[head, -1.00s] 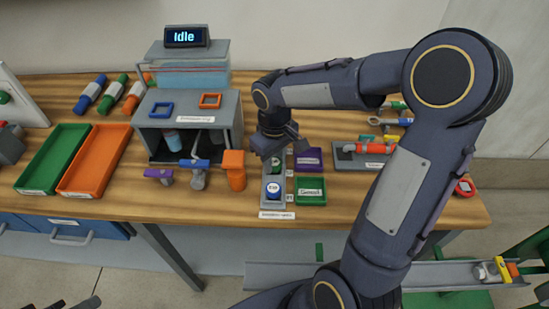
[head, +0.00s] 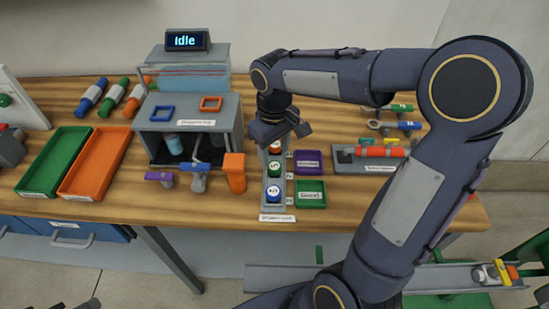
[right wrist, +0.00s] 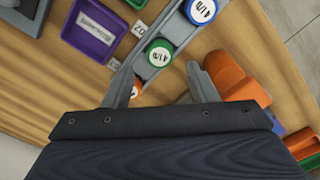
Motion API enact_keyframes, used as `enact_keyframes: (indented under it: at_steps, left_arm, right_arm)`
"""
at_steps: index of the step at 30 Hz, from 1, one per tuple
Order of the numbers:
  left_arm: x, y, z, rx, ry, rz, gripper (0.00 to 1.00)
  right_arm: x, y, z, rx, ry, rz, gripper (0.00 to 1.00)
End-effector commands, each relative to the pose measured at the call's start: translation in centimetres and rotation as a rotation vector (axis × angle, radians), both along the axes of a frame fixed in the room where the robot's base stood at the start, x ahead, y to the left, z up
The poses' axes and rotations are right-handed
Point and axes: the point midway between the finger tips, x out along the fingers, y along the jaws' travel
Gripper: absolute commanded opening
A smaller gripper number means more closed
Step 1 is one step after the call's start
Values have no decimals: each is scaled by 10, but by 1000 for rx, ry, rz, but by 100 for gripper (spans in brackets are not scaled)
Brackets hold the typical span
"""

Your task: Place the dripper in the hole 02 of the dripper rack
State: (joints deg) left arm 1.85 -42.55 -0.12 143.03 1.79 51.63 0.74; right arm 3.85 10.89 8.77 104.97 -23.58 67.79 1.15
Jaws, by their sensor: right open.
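The dripper rack (head: 264,201) is a narrow grey strip on the table. Drippers with round labelled caps sit in it in a row: blue (head: 273,193) nearest the front edge, green (head: 274,168) in the middle, orange (head: 275,148) at the back. The tag 02 (right wrist: 139,28) is beside the green dripper (right wrist: 159,53) in the right wrist view. My right gripper (right wrist: 160,88) is open above the back of the rack. The orange dripper (right wrist: 137,89) shows beside its left finger, partly hidden. Dark tips at the head view's lower left may be my left gripper (head: 70,304).
Purple (head: 308,162) and green (head: 311,194) small trays stand right of the rack. An orange upright part (head: 235,172) and a grey box (head: 190,125) stand to its left. A grey fixture with a red-orange cylinder (head: 380,152) is further right. Bare wood lies in front.

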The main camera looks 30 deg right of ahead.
Motion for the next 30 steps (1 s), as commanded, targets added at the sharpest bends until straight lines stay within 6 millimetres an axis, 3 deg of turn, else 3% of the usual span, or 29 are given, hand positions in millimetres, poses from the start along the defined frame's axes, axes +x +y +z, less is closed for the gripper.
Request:
enact_keyframes:
  at_steps: [6,14,17,20,24,30]
  left_arm:
    - [0,0,4,0,0,0,36]
    - [0,0,6,0,0,0,36]
    - [0,0,6,0,0,0,36]
    - [0,0,6,0,0,0,36]
    - [0,0,6,0,0,0,36]
    - [0,0,6,0,0,0,36]
  right_arm:
    - [0,0,46,2,-3,-1,52]
    - [-5,0,70,7,-10,-6,52]
    - [-25,0,75,39,-49,-34,52]
    - [-61,2,74,105,-122,-93,52]
    - [-114,13,62,228,-247,-199,52]
    - [-159,33,38,375,-386,-328,52]
